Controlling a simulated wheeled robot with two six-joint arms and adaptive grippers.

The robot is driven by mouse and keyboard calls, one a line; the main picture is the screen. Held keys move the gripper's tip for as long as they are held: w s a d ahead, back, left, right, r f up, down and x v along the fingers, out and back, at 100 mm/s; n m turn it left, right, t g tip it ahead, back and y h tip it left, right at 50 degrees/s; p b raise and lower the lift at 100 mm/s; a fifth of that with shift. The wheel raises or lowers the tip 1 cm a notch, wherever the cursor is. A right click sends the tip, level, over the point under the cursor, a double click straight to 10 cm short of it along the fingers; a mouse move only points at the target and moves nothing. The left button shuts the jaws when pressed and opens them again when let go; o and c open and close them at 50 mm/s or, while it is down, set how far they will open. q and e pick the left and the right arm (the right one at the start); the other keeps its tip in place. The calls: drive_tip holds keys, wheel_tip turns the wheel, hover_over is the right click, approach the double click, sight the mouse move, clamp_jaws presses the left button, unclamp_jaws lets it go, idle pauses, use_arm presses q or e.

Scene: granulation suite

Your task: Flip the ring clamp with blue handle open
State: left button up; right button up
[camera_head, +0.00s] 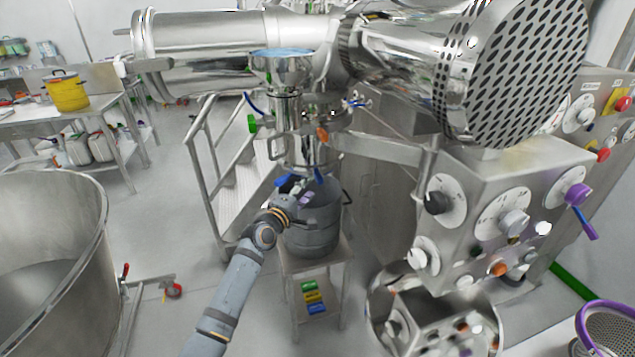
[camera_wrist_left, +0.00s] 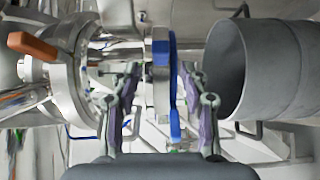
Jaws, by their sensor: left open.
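The ring clamp (camera_wrist_left: 158,88) shows in the left wrist view as a steel band around a pipe, with its blue handle (camera_wrist_left: 174,90) lying along it. In the head view the blue handle (camera_head: 289,183) shows just below the steel vessel (camera_head: 307,142) and above the grey drum (camera_head: 313,228). My left gripper (camera_wrist_left: 160,70) is open, one purple-padded finger on each side of the clamp and handle. It also shows in the head view (camera_head: 298,194), close to the handle. I cannot tell whether the fingers touch it. My right gripper is not in view.
A clamp with an orange handle (camera_wrist_left: 33,46) is nearby, also visible in the head view (camera_head: 322,134). The drum stands on a small steel table (camera_head: 333,262). A control cabinet (camera_head: 500,180) stands right, a large open tank (camera_head: 50,255) left.

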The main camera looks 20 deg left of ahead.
sight(316, 180)
use_arm(q)
drive_tip(key=w, duration=0.3)
drive_tip(key=w+d+b, duration=0.1)
drive_tip(key=w, duration=0.1)
drive_tip(key=shift+w, duration=0.4)
drive_tip(key=shift+d, duration=0.1)
drive_tip(key=shift+c, duration=0.2)
clamp_jaws()
